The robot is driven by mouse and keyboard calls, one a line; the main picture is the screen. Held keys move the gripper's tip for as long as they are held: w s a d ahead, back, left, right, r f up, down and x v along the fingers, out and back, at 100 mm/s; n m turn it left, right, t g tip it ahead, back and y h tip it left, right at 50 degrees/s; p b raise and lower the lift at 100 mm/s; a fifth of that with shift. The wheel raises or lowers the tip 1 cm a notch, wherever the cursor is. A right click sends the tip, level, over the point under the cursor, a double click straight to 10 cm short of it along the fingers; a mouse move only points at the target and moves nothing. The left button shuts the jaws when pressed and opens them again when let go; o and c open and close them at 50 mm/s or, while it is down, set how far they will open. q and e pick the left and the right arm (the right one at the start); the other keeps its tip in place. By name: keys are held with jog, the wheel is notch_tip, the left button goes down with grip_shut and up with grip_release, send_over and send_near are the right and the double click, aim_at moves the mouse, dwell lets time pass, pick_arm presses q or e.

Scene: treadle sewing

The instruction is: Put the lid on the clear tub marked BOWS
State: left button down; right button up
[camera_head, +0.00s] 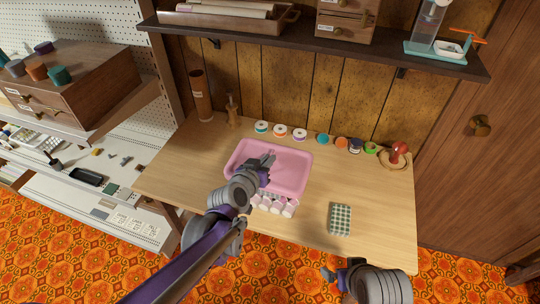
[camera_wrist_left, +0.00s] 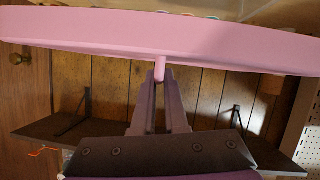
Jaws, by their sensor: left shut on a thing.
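A pink lid (camera_head: 290,170) with rounded corners is over the middle of the wooden table in the head view. My left gripper (camera_head: 267,161) is above it, shut on the lid's small handle; the left wrist view shows the pink handle between the fingers (camera_wrist_left: 160,82). Under the lid's near edge, pale pink and white shapes (camera_head: 273,205) show, perhaps the tub and its contents; the lid and my arm hide most of this. I cannot read a BOWS mark or tell whether the lid touches the tub. My right gripper (camera_head: 328,274) is low at the right, its fingers unclear.
Spools (camera_head: 281,131) line the table's back. A brown cylinder (camera_head: 201,95) and a small wooden item (camera_head: 233,112) stand back left, a red-topped thing (camera_head: 397,154) back right. A green checked item (camera_head: 340,219) lies front right. A dark shelf (camera_head: 330,47) overhangs behind.

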pick_arm(q)
jog(key=shift+s, duration=0.15)
jog(key=shift+f, duration=0.2)
jog(key=shift+f+b, duration=2.3)
jog(key=shift+f, duration=0.85)
jog(key=c, duration=0.9)
grip_release()
jog(key=shift+o, duration=0.2)
jog(key=p+v, duration=0.1)
jog(key=v, duration=0.9)
jog(key=shift+s+r, duration=0.2)
jog(key=shift+s, duration=0.05)
